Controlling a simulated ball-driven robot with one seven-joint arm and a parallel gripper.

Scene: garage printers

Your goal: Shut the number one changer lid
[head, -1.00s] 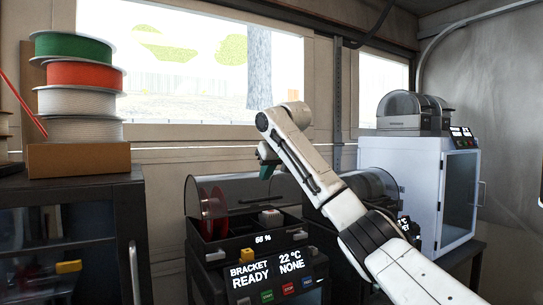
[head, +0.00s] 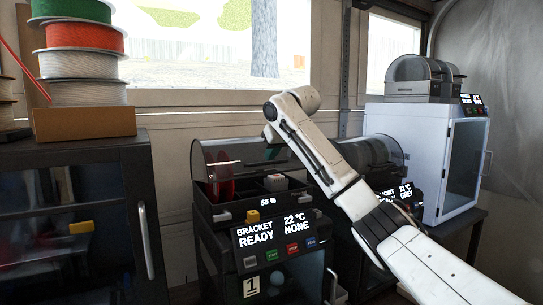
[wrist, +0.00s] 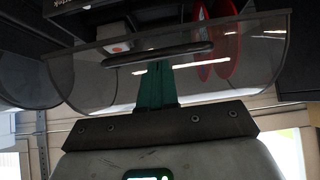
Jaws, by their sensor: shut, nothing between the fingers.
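The number one printer shows a "1" label (head: 251,286) low on its front. Its changer (head: 232,218) sits on top, with a clear, smoky lid (head: 238,152) standing raised over the red spool (head: 222,185). My gripper (head: 271,138) is shut and empty, with teal fingers, at the lid's upper part; my arm hides some of the lid's right side. In the wrist view the lid (wrist: 100,85) spans the picture, and its dark handle bar (wrist: 158,55) lies right at my fingertips (wrist: 158,66). I cannot tell whether they touch it.
A second printer with a similar clear lid (head: 385,150) stands to the right, partly behind my arm. A white cabinet (head: 430,160) is farther right. A dark cabinet (head: 80,210) with stacked spools (head: 85,65) stands left. A wall and window are behind.

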